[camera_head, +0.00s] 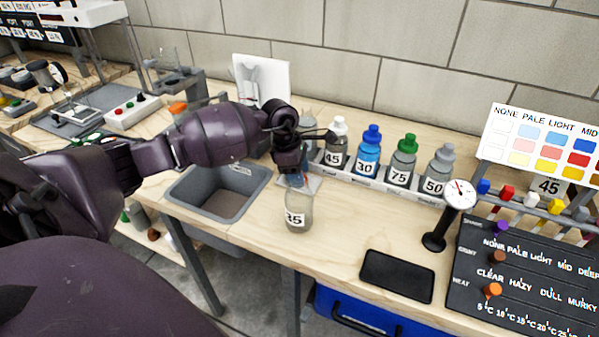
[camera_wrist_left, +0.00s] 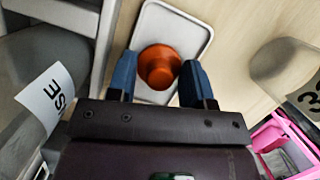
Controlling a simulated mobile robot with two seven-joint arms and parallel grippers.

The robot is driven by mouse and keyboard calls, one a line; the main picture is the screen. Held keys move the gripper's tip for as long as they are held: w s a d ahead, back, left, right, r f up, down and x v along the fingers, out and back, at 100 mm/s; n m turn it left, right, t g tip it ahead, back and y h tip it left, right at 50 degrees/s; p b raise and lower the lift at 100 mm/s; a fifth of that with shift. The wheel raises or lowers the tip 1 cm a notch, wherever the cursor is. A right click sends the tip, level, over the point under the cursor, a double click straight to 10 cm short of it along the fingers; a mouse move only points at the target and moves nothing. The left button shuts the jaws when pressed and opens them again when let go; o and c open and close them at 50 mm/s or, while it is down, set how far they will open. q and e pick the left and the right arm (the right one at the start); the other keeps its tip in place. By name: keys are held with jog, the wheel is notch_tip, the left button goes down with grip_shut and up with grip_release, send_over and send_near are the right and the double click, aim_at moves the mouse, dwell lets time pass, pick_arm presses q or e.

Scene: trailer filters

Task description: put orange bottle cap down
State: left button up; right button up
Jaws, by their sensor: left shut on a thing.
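My left gripper (camera_head: 296,178) reaches down over the bench between the grey basin and the bottle rack. In the left wrist view its blue fingers (camera_wrist_left: 160,80) are shut on the orange bottle cap (camera_wrist_left: 159,66). The cap is over a small pale tray (camera_wrist_left: 192,28); I cannot tell whether it touches it. The tray (camera_head: 313,184) is partly hidden under the gripper in the head view, where the cap is hidden. A clear bottle without a cap, labelled 35 (camera_head: 298,214), stands just in front of the tray. My right gripper is not in view.
A white rack (camera_head: 372,185) holds several capped bottles behind and right of the gripper. A grey basin (camera_head: 222,207) is sunk at left. A dial gauge (camera_head: 459,194), a black pad (camera_head: 398,276) and a dark label board (camera_head: 520,270) are at right. Bare wood lies around the clear bottle.

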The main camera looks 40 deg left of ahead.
pick_arm(q)
jog(key=shift+r, duration=0.15)
jog(key=o, duration=0.9)
jog(key=shift+f, duration=0.2)
jog(key=shift+r, duration=0.6)
jog(key=p+v, duration=0.1)
jog(key=v, duration=1)
jog(key=shift+s+a+r, duration=0.1)
jog(key=shift+a, duration=0.05)
